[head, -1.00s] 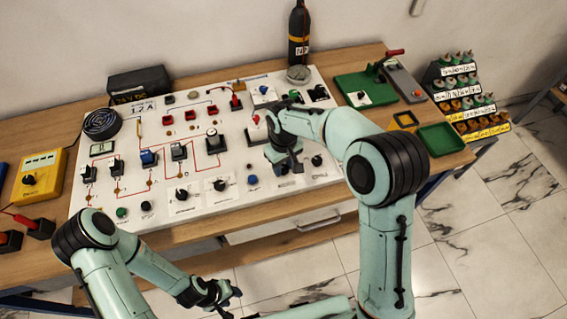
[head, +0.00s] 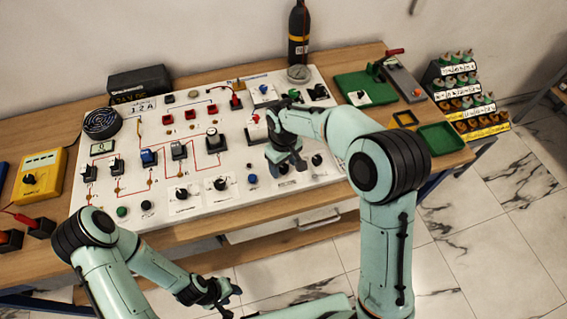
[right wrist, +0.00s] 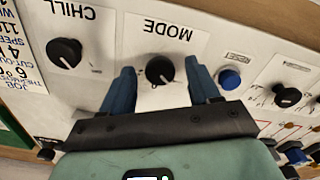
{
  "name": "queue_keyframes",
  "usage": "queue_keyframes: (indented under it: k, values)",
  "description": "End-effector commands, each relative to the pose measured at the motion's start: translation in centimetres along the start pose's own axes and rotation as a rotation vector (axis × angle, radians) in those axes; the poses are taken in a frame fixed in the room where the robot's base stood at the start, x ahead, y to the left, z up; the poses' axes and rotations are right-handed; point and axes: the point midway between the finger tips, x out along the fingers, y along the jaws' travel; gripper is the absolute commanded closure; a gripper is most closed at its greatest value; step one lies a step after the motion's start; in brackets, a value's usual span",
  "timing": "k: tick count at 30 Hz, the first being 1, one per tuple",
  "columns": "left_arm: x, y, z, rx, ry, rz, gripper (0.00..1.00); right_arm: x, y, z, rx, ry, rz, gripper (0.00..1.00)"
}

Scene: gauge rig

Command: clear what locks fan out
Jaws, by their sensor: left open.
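The round black fan (head: 102,123) sits at the upper left of the white panel (head: 240,105) in the head view. My right gripper (head: 289,166) is over the panel's lower right part. In the right wrist view its two blue fingers (right wrist: 162,88) are open, one on each side of the black MODE knob (right wrist: 160,70), with a gap on both sides. The arm mostly hides that knob in the head view. The blue RESET button (right wrist: 229,79) and the CHILL knob (right wrist: 64,53) flank it. My left gripper (head: 226,296) is open and empty, in front of the bench.
A yellow meter (head: 40,175) stands left of the panel. A dark bottle (head: 299,35) stands behind it. A green tray (head: 440,138) and a rack of labelled pegs (head: 466,95) are at the right. Several switches and knobs crowd the panel.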

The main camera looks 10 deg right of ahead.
Motion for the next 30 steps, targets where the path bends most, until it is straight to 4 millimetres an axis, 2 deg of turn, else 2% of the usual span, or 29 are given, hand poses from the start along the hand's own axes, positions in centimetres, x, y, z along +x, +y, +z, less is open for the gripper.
queue_keyframes:
  k: [5,8,11,22,27,30]
  values:
    - [0.0,0.0,0.0,0.0,0.0,0.0,0.57,-0.1,0.0,0.0,0.001,0.001,0.0,0.39]
    - [-0.1,0.1,-0.1,0.0,0.001,0.0,0.57,-0.8,0.0,-0.1,0.001,0.003,0.0,0.39]
    - [-0.2,0.1,-0.2,0.001,0.002,0.001,0.57,-2.4,0.0,-0.1,0.001,0.007,0.001,0.39]
    - [-1.3,0.9,-1.2,0.005,0.015,0.005,0.57,-10.6,0.0,-0.2,0.001,0.007,0.001,0.39]
    - [-1.6,1.1,-1.5,0.007,0.019,0.007,0.57,-12.8,0.0,-0.1,0.0,0.004,0.0,0.39]
    - [-1.7,1.2,-1.6,0.007,0.02,0.007,0.57,-13.3,0.0,0.0,0.0,0.001,0.0,0.39]
